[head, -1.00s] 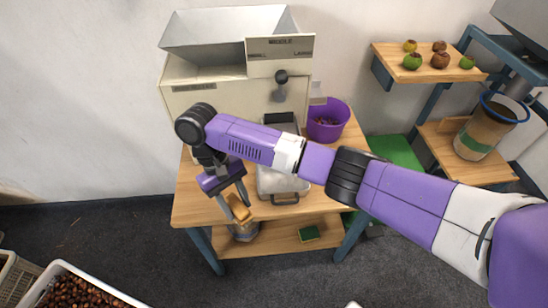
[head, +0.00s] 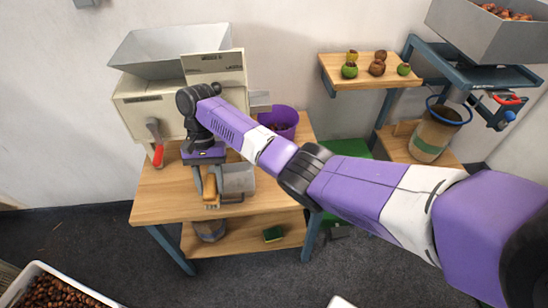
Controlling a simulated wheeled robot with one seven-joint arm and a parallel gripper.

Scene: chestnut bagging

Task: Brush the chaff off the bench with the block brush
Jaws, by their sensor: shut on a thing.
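My gripper (head: 208,182) is shut on the block brush (head: 210,189), a tan wooden block with pale bristles below. It holds the brush over the front middle of the wooden bench (head: 160,202), beside a grey metal tray (head: 239,180). The bristles look low, near the bench top, but I cannot tell whether they touch it. Chaff is too small to make out on the bench, and my arm hides part of its right side.
A cream machine with a hopper (head: 170,50) and a red-handled lever (head: 157,152) stands at the bench's back. A purple bucket (head: 283,119) is at the back right. The bench's left front is open.

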